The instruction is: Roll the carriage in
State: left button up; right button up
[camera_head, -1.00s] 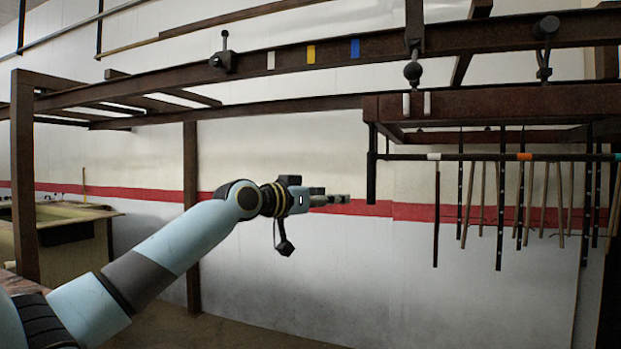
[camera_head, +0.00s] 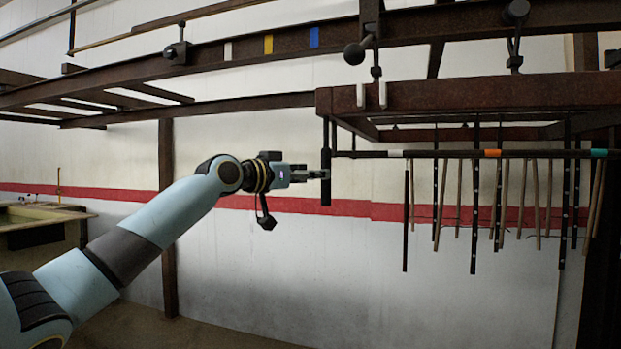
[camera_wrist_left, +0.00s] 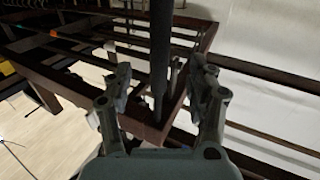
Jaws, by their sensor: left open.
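The carriage is a brown frame (camera_head: 450,97) hanging under the overhead rail (camera_head: 222,58) at the right, with several dark and wooden rods hanging from it. A black upright handle (camera_head: 326,185) hangs from its left end. My left gripper (camera_head: 322,174) is at this handle, coming from the left. In the left wrist view, the dark handle (camera_wrist_left: 160,45) stands between the two spread fingers of the gripper (camera_wrist_left: 160,92), with gaps on both sides. The carriage frame (camera_wrist_left: 200,45) shows behind it. My right gripper is not in view.
The rail carries white, yellow and blue marks (camera_head: 314,38) and a black stop-like fitting (camera_head: 177,52) to their left. A brown post (camera_head: 167,210) stands behind my left arm. A basin-like bench (camera_head: 40,230) is at the far left. Space below the rail is mostly clear.

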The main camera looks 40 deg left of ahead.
pick_arm(q)
jog(key=w, duration=0.1)
jog(key=w+b, duration=0.1)
jog(key=w, duration=0.1)
jog(key=shift+w+d, duration=0.3)
jog(key=shift+d, duration=0.05)
jog(key=c, duration=0.5)
grip_shut()
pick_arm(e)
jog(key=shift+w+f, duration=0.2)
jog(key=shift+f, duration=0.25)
